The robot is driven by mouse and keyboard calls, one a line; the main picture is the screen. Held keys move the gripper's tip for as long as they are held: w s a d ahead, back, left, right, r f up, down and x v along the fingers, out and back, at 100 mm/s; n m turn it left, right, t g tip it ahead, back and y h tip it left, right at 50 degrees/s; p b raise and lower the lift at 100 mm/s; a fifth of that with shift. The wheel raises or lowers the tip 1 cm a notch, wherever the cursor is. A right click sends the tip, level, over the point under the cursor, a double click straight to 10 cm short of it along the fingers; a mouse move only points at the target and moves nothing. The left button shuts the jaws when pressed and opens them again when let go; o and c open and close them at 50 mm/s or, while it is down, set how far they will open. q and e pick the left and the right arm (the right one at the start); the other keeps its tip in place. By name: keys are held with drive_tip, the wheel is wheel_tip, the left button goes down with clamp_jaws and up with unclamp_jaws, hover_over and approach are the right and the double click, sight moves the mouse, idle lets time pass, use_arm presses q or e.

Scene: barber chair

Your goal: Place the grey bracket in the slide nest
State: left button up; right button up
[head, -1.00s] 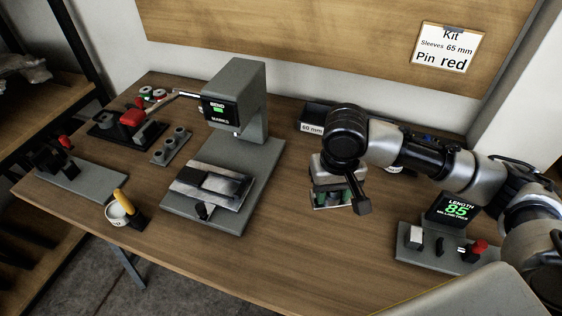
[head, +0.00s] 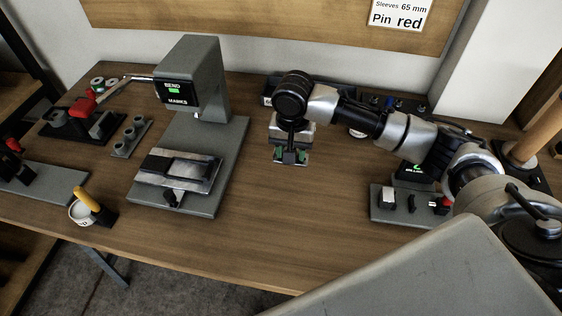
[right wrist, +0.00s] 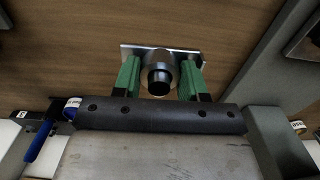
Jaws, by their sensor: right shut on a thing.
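My right gripper (head: 290,157) hangs fingers-down over the table, right of the grey press. In the right wrist view its green fingers (right wrist: 160,75) are shut on the grey bracket (right wrist: 158,54), one finger on each side of its round boss. The bracket's flat plate sticks out beyond the fingers; I cannot tell whether it touches the table. The slide nest (head: 180,165) is a metal block with a rectangular recess on the press base (head: 232,150), left of the gripper. The recess looks empty. My left gripper is not in view.
The press head (head: 200,75) stands behind the nest. A dark knob (head: 172,198) sits at the nest's front. A white cup (head: 82,212) with a yellow-handled tool is at front left. A length gauge (head: 385,205) is at right. Table in front of the gripper is clear.

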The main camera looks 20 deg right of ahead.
sight(283, 173)
drive_tip(key=shift+w+a+f, duration=0.2)
drive_tip(key=shift+a+f, duration=0.05)
drive_tip(key=shift+a, duration=0.2)
drive_tip(key=shift+w+a+f, duration=0.15)
drive_tip(key=shift+a+f, duration=0.1)
drive_tip(key=shift+a, duration=0.2)
wheel_tip(283, 173, down, 4)
drive_tip(key=shift+f, duration=0.1)
drive_tip(key=o, duration=1)
drive_tip(key=shift+f, duration=0.1)
